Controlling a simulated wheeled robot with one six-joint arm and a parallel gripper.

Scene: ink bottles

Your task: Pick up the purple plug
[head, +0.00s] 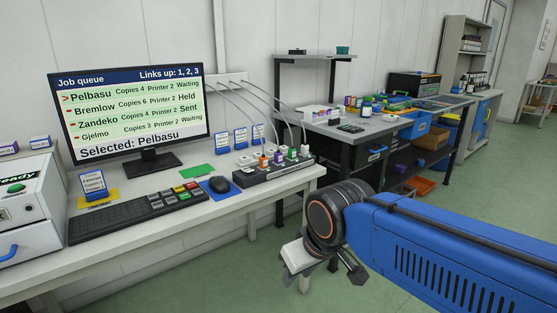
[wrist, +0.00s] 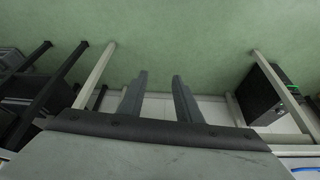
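The purple plug (head: 279,157) is small in the head view. It stands in the dark connector block (head: 262,174) at the right end of the white desk, between an orange plug (head: 263,162) and a green plug (head: 292,154). My gripper (wrist: 160,85) is in the wrist view with its two dark fingers apart and nothing between them. In the head view my wrist is in front of the desk's right end, below and to the right of the plugs, apart from them. The wrist view does not show the plug.
Grey cables rise from the block to the wall. A grey workbench (head: 365,130) with bins is behind. Green floor (head: 465,185) is open at right.

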